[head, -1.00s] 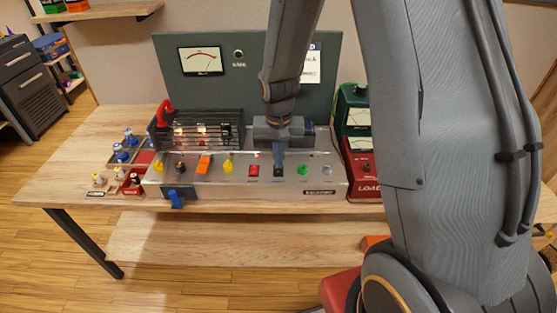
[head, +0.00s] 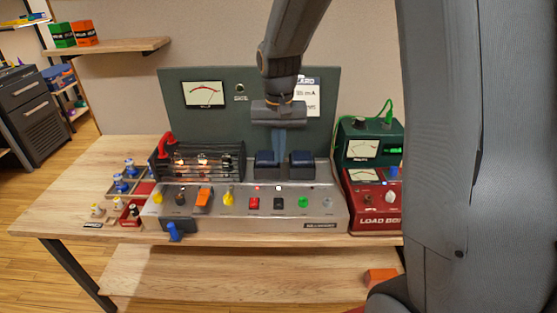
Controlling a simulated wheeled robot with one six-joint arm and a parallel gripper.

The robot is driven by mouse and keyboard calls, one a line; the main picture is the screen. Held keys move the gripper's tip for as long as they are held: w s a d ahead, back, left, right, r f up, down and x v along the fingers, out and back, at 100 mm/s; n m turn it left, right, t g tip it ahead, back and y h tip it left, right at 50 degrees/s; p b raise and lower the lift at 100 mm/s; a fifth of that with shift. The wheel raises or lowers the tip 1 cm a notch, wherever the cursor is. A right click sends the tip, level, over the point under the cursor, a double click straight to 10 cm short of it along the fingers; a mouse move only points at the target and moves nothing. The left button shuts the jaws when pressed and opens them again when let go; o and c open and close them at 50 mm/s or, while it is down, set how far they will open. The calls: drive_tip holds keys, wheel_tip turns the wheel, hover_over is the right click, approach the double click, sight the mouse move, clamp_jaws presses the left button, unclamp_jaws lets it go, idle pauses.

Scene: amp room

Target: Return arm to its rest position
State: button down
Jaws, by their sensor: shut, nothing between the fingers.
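My gripper (head: 279,150) points down in front of the dark green back panel (head: 222,125). Its fingers are together with nothing between them. It is above and behind the row of knobs and switches on the silver amp chassis (head: 245,222). In the picture its tip overlaps the left one of two dark blue blocks (head: 302,158) on the amp; I cannot tell whether it touches. My arm rises from the gripper and bends down along the right side of the view.
A caged tube section (head: 200,160) with a red handle stands on the amp's left. A red load box (head: 375,205) and a green meter box (head: 370,145) stand at the right. Small tubes in trays (head: 122,182) lie left on the wooden table (head: 65,210). A shelf (head: 105,50) hangs upper left.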

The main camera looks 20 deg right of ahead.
drive_tip(key=s+f+n, duration=0.2)
drive_tip(key=s+n, duration=0.1)
drive_tip(key=s, duration=1.4)
drive_tip(key=shift+s+d+f, duration=0.25)
drive_tip(key=shift+d+f, duration=0.1)
drive_tip(key=shift+d, duration=0.1)
